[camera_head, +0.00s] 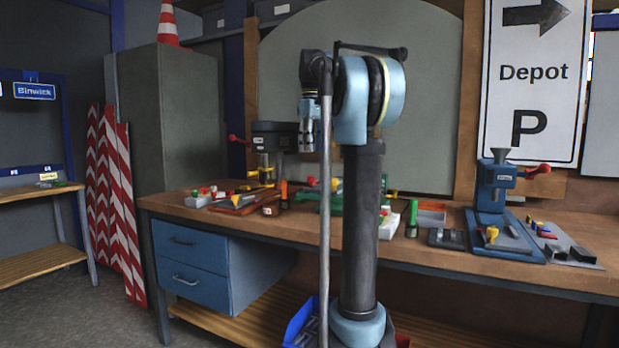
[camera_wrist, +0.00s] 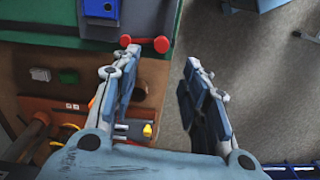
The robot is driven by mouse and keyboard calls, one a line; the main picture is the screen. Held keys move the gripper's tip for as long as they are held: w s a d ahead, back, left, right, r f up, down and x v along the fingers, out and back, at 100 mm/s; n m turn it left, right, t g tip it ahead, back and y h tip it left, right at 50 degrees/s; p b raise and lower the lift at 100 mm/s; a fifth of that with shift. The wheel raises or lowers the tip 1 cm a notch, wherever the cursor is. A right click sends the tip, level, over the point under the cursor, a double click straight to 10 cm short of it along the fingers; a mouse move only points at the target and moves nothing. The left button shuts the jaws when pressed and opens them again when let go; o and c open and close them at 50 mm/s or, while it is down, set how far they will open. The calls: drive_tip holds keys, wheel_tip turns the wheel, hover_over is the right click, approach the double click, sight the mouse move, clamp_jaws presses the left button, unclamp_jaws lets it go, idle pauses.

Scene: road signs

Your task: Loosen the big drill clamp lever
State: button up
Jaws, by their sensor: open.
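Two drill presses stand on the workbench in the head view. The dark one (camera_head: 275,135) is left of my arm, with a red-ended lever (camera_head: 237,139) and yellow parts below its head. The blue one (camera_head: 496,185) is at the right, with a red-ended lever (camera_head: 538,169) and a yellow piece (camera_head: 491,235) on its base. I cannot tell which lever is the clamp lever. My gripper (camera_wrist: 160,78) is open and empty in the wrist view, above the bench edge. No drill press can be made out there.
The workbench (camera_head: 420,259) carries several tools and blocks. In the wrist view a red-ended bar (camera_wrist: 145,40) lies beside a green part, with a blue block (camera_wrist: 101,10) on top. Bare floor (camera_wrist: 265,90) shows at its right. A blue drawer unit (camera_head: 190,265) sits under the bench.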

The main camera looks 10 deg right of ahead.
sight(313, 180)
wheel_tip(313, 180, down, 11)
drive_tip(key=shift+r, duration=0.1)
idle(0.3)
drive_tip(key=shift+c, duration=0.2)
